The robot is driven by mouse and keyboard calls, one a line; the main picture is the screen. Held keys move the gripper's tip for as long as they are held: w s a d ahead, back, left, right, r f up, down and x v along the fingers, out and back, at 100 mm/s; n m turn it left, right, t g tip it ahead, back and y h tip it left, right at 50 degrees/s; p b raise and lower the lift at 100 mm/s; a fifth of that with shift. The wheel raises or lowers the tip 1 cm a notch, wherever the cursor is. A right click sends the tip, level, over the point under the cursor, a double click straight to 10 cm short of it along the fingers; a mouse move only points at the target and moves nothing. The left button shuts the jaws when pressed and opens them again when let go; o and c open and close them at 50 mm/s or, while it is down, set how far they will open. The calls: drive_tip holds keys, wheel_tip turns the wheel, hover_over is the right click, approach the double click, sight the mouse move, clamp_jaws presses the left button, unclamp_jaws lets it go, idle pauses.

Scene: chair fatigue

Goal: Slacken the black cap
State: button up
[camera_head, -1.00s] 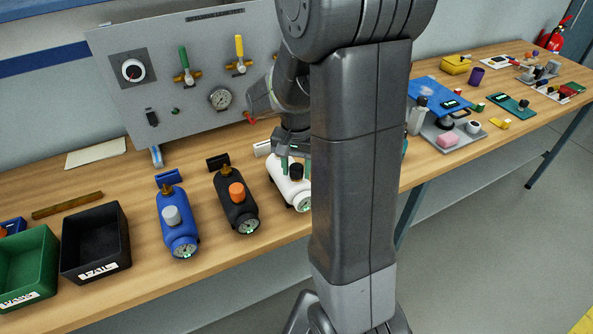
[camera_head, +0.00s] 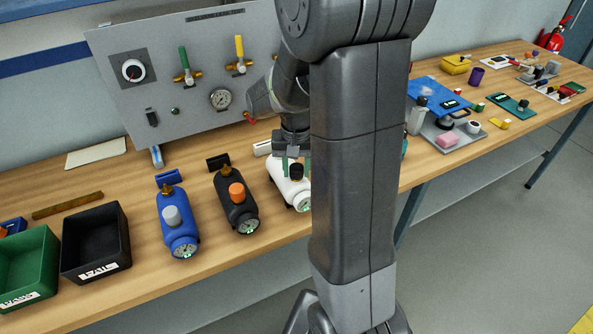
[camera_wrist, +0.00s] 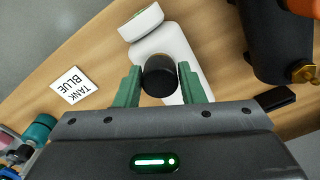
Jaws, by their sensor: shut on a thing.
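The black cap (camera_wrist: 159,76) sits on top of the white tank (camera_wrist: 163,40). In the wrist view it stands between the two green fingers of my gripper (camera_wrist: 158,84), which is shut on it. In the head view my gripper (camera_head: 292,163) is over the white tank (camera_head: 290,187), and the black cap (camera_head: 296,172) shows beside the fingers. My arm column hides part of the white tank's right side.
A black tank (camera_head: 236,201) with an orange cap and a blue tank (camera_head: 177,222) stand to the left. A black FAIL bin (camera_head: 96,242) and a green bin (camera_head: 27,265) are further left. A gauge panel (camera_head: 205,75) stands behind.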

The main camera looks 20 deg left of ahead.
drive_tip(key=shift+n, duration=0.7)
drive_tip(key=shift+n, duration=0.7)
drive_tip(key=o, duration=0.5)
drive_tip(key=shift+o, duration=0.2)
drive_tip(key=shift+r, duration=0.15)
wheel_tip(320, 180, up, 14)
drive_tip(key=shift+f+b, duration=0.2)
drive_tip(key=shift+b, duration=0.25)
